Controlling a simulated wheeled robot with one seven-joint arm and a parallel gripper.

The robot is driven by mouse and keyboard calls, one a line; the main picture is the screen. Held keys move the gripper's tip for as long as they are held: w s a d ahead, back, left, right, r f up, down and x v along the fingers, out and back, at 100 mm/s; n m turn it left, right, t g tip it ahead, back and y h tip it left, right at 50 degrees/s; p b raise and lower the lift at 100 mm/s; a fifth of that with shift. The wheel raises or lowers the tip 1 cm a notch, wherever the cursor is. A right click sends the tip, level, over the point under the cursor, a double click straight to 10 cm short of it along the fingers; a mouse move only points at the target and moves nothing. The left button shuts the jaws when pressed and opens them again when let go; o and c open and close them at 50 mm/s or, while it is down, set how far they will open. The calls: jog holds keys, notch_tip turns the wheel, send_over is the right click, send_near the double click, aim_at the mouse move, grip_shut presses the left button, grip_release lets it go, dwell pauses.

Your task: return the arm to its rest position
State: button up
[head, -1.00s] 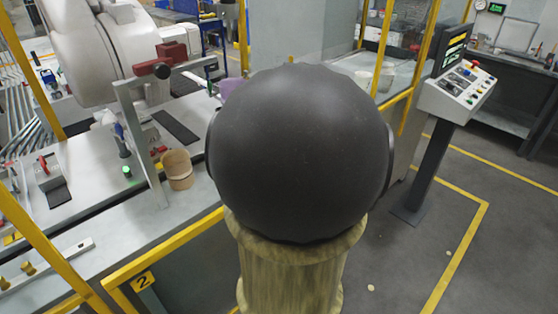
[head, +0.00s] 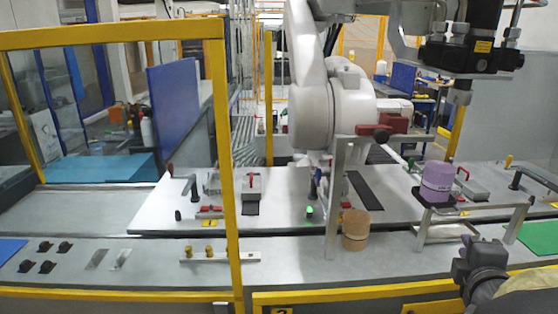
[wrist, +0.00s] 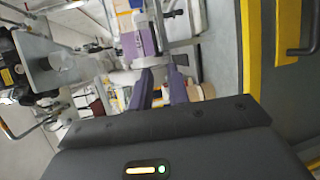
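My gripper (wrist: 161,90) shows in the wrist view, with two slim purplish-grey fingers apart and a gap between them. Nothing is seen held in the gap. The dark body of the hand fills the bottom of that view. In the head view, a dark grey and pale part of my arm (head: 482,270) shows at the lower right edge, in front of the yellow rail. The fingertips cannot be made out there, and most of the arm is out of view.
A yellow-framed fence (head: 232,170) stands before the grey workbench (head: 160,255). A tan cup (head: 355,230) stands on the bench. A large white robot arm (head: 325,100) with a dark overhead tool (head: 470,55) stands behind.

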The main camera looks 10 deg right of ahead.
jog(key=w+a+f+n+g+y+p, duration=0.1)
jog(key=w+a+f+n+g+y, duration=0.25)
jog(key=a+n, duration=0.55)
jog(key=w+a+f+n+y+p, duration=0.2)
jog(key=a+f+n+y, duration=0.2)
jog(key=a+n+y, duration=0.55)
jog(key=s+a+f+m+g+h+p, duration=0.2)
jog(key=a+m, duration=0.3)
jog(key=m, duration=1)
jog(key=s+a+f+m+g+h+p, duration=0.2)
jog(key=a+f+m+g+h, duration=0.1)
jog(key=m, duration=1.3)
jog(key=shift+s+a+f+g, duration=0.2)
jog(key=shift+a+f+g, duration=0.2)
jog(key=shift+a+g, duration=0.7)
jog(key=shift+w+d+m, duration=0.1)
jog(key=shift+d+m, duration=0.1)
jog(key=shift+m, duration=0.05)
